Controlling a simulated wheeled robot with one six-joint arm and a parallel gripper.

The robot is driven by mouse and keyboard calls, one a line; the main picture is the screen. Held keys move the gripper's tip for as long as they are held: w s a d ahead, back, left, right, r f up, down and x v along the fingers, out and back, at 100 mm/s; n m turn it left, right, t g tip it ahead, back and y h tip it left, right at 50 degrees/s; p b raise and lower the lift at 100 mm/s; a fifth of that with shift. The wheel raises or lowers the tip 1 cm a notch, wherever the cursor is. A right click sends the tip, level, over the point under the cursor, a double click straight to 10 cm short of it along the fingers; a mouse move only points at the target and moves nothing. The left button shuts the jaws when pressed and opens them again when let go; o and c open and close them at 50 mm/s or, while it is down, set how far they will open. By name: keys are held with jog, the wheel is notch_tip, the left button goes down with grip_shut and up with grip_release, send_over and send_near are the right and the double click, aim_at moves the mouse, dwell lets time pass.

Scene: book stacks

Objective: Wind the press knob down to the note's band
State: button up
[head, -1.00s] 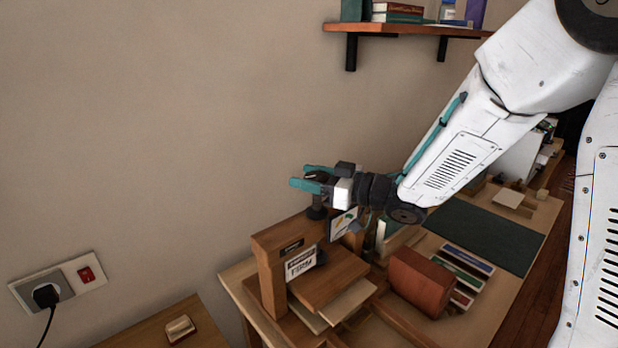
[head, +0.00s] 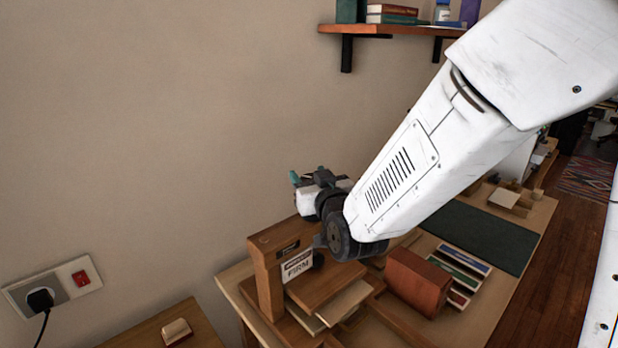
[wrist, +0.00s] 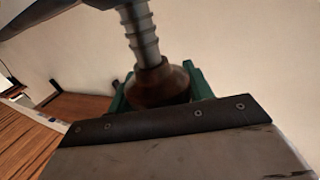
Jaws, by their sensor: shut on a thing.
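The wooden press (head: 268,285) stands at the near left end of the workbench. A white note (head: 297,266) on its front reads "FIRM" under a dark band. In the wrist view, a dark brown rounded knob (wrist: 158,84) sits on a threaded metal screw (wrist: 142,35). My gripper (head: 305,178) is above the press in the head view, where the wrist hides the knob and screw. Its green fingers lie on both sides of the knob in the wrist view, and it is shut on the knob. The screw's band marks cannot be made out.
A reddish-brown block (head: 417,282) stands right of the press, with coloured strips (head: 462,262) beside it. A dark green mat (head: 488,236) lies behind them. A shelf (head: 400,29) hangs on the wall above. A socket (head: 52,290) is at left.

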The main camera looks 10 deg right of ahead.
jog(key=shift+w+r+m+h, duration=0.1)
jog(key=shift+r+m+h, duration=0.15)
jog(key=shift+m+h, duration=0.25)
jog(key=o, duration=1)
jog(key=shift+d, duration=0.1)
jog(key=shift+f, duration=0.1)
